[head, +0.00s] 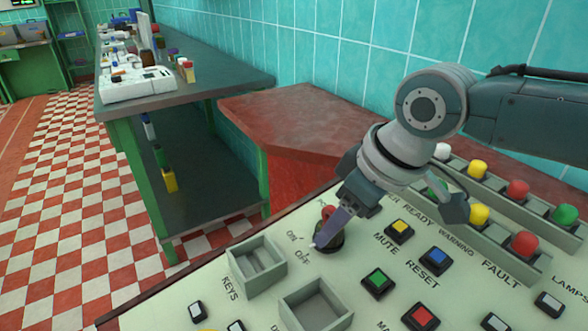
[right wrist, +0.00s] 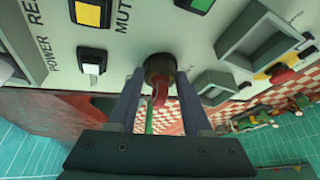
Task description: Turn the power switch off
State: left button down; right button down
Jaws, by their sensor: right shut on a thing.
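The power switch (head: 332,247) is a dark round knob with a red part, on the pale control panel (head: 210,280) beside the ON and OFF labels. My right gripper (head: 326,238) reaches down to it from the upper right and covers much of it. In the right wrist view the switch (right wrist: 160,70) sits between the two fingers of my right gripper (right wrist: 159,82), which is shut on it. The POWER label is partly hidden in the head view. Which way the switch points cannot be told. My left gripper is not in view.
Close by are a yellow MUTE button (head: 399,230), a blue RESET button (head: 435,259), a green button (head: 377,281) and an open KEYS box (head: 256,263). Coloured lamps (head: 479,214) stand in rows to the right. A red-topped counter (head: 300,120) lies behind the panel.

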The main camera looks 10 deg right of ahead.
jog(key=shift+c, duration=1.7)
grip_release()
jog(key=shift+s+d+r, duration=0.1)
jog(key=shift+s+r, duration=0.05)
jog(key=shift+r, duration=0.3)
jog(key=p+v, duration=0.2)
jog(key=v, duration=0.7)
